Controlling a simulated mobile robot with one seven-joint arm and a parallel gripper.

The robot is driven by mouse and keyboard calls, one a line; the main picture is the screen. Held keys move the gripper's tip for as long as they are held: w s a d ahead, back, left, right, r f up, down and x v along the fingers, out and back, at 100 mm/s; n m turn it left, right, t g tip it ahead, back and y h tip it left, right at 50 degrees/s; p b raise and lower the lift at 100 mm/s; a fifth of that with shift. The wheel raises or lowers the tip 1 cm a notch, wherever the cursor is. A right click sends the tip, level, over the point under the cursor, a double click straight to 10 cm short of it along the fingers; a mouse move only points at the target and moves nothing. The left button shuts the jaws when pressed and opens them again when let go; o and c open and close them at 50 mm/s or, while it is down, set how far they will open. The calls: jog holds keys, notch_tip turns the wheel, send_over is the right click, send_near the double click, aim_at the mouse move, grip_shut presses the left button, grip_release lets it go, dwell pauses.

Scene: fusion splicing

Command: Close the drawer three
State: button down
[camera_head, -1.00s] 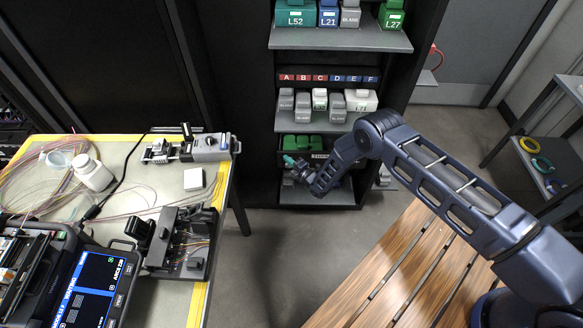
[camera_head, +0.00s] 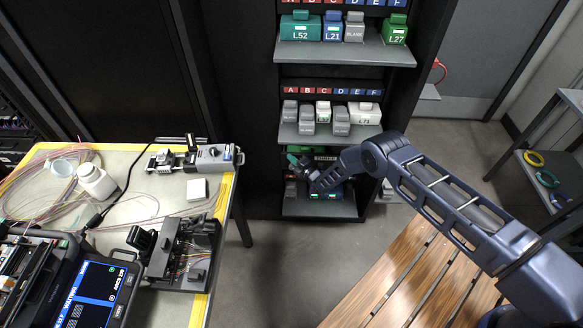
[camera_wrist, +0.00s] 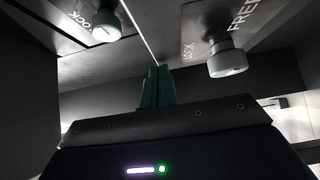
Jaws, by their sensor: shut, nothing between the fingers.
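A dark cabinet has open levels pulled out towards me, and none carries a readable number three. The lowest tray (camera_head: 320,208) sticks out near the floor, with my arm's end above it. My gripper (camera_head: 293,158) is low in front of the cabinet, at the left of this level. In the wrist view, its teal fingers (camera_wrist: 157,85) are together and point at a dark gap between panels. I cannot tell whether the fingers touch anything.
The middle shelf (camera_head: 329,140) and top shelf (camera_head: 345,55) also stick out, carrying labelled blocks. A worktable (camera_head: 165,290) with splicing gear stands at left. A slatted wooden bench (camera_head: 385,290) is at lower right. Grey floor (camera_head: 285,265) lies clear between them.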

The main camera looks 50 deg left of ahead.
jog(key=shift+w+a, duration=1.15)
jog(key=shift+w, duration=0.05)
jog(key=shift+s+d, duration=0.3)
jog(key=shift+s, duration=0.05)
jog(key=s+d, duration=0.2)
jog(key=d, duration=0.1)
jog(key=shift+s, duration=0.1)
jog(key=c, duration=2.1)
grip_release()
jog(key=d, duration=0.8)
jog(key=shift+d, duration=0.4)
jog(key=o, duration=0.7)
jog(key=w+d, duration=0.1)
jog(key=w+d+f, duration=0.1)
jog(key=w, duration=0.1)
jog(key=shift+w+d+f, duration=0.15)
jog(key=shift+f, duration=0.05)
jog(key=shift+c, duration=0.2)
jog(key=m+h, duration=0.2)
send_near(324, 166)
jog(key=shift+n, duration=0.3)
jog(key=a, duration=0.3)
jog(key=a+f, duration=0.1)
jog(key=a, duration=0.5)
jog(key=shift+s+a+f, duration=0.15)
jog(key=shift+s+a, duration=0.1)
jog(key=shift+a, duration=0.1)
